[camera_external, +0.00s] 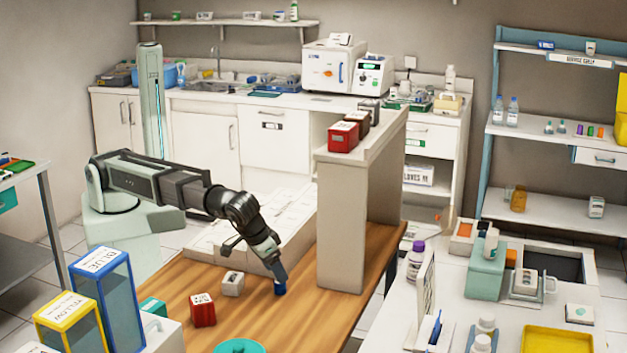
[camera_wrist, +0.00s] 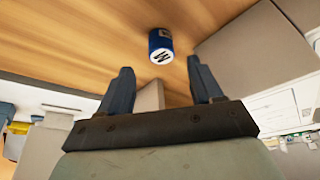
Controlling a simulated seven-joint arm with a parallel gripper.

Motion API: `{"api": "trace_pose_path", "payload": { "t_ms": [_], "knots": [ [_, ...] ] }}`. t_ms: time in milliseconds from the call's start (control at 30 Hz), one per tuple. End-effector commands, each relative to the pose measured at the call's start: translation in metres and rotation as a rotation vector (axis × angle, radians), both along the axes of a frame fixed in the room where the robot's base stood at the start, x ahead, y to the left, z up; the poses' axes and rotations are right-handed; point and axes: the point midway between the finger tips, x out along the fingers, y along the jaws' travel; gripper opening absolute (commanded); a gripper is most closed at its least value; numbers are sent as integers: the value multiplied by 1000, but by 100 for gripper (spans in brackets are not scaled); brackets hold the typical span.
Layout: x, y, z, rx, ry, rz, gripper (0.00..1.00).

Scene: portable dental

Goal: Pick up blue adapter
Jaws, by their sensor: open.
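The blue adapter is a small blue cylinder with a pale, dark-marked end, on the wooden tabletop; it shows in the wrist view (camera_wrist: 160,45) at the upper middle. In the external view a blue piece (camera_external: 280,288) shows just under my gripper (camera_external: 279,275). In the wrist view my gripper (camera_wrist: 160,66) has two dark fingers spread apart, with nothing between them. The adapter appears just beyond the fingertips, roughly centred between them. In the external view my gripper points down and hides part of the adapter, so I cannot tell whether they touch.
A red block (camera_external: 203,310) and a beige block (camera_external: 233,284) stand left of my gripper. A teal round item (camera_external: 240,346) is at the front. Bare wood lies between.

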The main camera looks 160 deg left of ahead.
Motion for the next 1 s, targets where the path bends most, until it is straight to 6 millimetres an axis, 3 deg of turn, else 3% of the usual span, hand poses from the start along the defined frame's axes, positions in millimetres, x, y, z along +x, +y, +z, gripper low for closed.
{"api": "trace_pose_path", "payload": {
  "t_ms": [233, 600, 867, 1000],
  "knots": [
    [-1, 3, -9, 0, -1, 0, 65],
    [-5, 17, -48, 0, 0, 1, 65],
    [-5, 18, -50, 0, -2, 0, 65],
    [-5, 18, -50, 0, -1, 1, 53]
  ]
}}
